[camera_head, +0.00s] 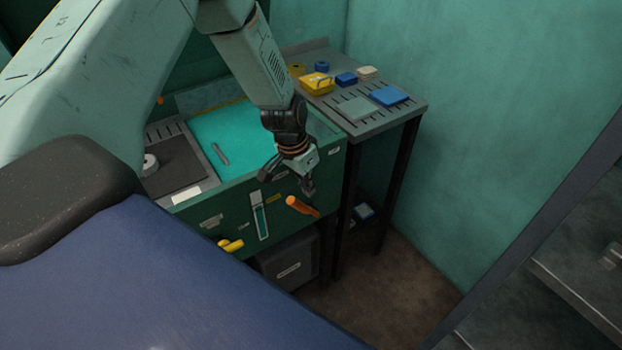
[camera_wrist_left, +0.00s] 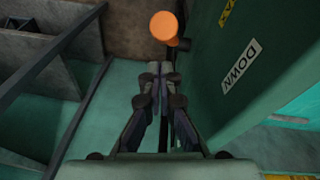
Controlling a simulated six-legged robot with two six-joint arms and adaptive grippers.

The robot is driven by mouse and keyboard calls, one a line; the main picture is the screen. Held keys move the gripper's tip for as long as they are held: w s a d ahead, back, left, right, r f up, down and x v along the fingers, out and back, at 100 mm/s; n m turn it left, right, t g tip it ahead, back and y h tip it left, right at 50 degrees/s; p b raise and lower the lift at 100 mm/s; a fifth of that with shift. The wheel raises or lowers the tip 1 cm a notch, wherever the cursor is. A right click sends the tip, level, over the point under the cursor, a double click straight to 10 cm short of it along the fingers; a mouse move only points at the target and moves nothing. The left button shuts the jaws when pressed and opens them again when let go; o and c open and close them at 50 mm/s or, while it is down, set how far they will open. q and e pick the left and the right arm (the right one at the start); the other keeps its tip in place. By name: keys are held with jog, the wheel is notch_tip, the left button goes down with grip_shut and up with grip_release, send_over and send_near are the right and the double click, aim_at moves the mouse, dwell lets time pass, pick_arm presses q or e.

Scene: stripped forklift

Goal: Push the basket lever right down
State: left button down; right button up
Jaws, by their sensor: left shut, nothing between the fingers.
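An orange lever handle (camera_head: 302,206) sticks out from the green front of the tank unit (camera_head: 215,217), below and close to my left gripper (camera_head: 307,187). In the left wrist view the round orange end of the lever (camera_wrist_left: 164,26) lies beyond my closed fingertips (camera_wrist_left: 157,72), with a visible gap in the picture. A white "DOWN" label (camera_wrist_left: 241,66) is on the green panel beside it. My left gripper is shut and empty. I cannot tell whether it touches the lever. My right gripper is not in view.
A yellow handle (camera_head: 231,245) sits lower left on the same front. A slatted side table (camera_head: 384,126) at the right holds a yellow box (camera_head: 317,84) and blue pieces (camera_head: 389,96). A green wall (camera_head: 480,120) stands behind. The floor (camera_head: 400,290) at lower right is open.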

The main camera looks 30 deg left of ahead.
pick_arm(q)
jog(key=shift+d, duration=0.1)
jog(key=shift+s, duration=0.2)
jog(key=shift+s+a+f+p, duration=0.2)
jog(key=shift+s+p, duration=0.2)
jog(key=shift+p, duration=0.05)
jog(key=shift+s+a+f, duration=0.15)
jog(key=shift+s+a, duration=0.15)
jog(key=shift+s, duration=0.35)
jog(key=shift+f, duration=0.1)
jog(key=shift+w+d, duration=0.1)
jog(key=shift+d, duration=0.1)
